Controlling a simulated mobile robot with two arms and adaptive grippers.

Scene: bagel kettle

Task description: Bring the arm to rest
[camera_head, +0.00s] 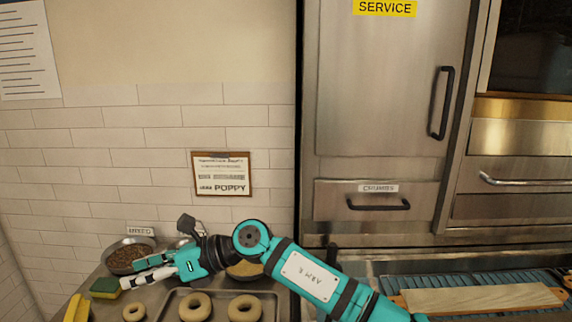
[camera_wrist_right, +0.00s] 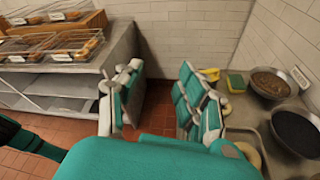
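My right arm reaches in from the lower right in the head view. Its teal gripper (camera_head: 155,258) points left above the steel counter, near the seed bowls. In the right wrist view the gripper's (camera_wrist_right: 160,105) two fingers stand well apart, with nothing between them but a view of the floor. My left gripper is in neither view.
Bagels (camera_head: 195,307) lie on a tray (camera_head: 172,299) below the arm. A green and yellow sponge (camera_head: 105,288) lies at left. A wooden board (camera_head: 480,298) rests on a blue rack at right. Displays of baked goods (camera_wrist_right: 70,45) stand across the floor in the wrist view.

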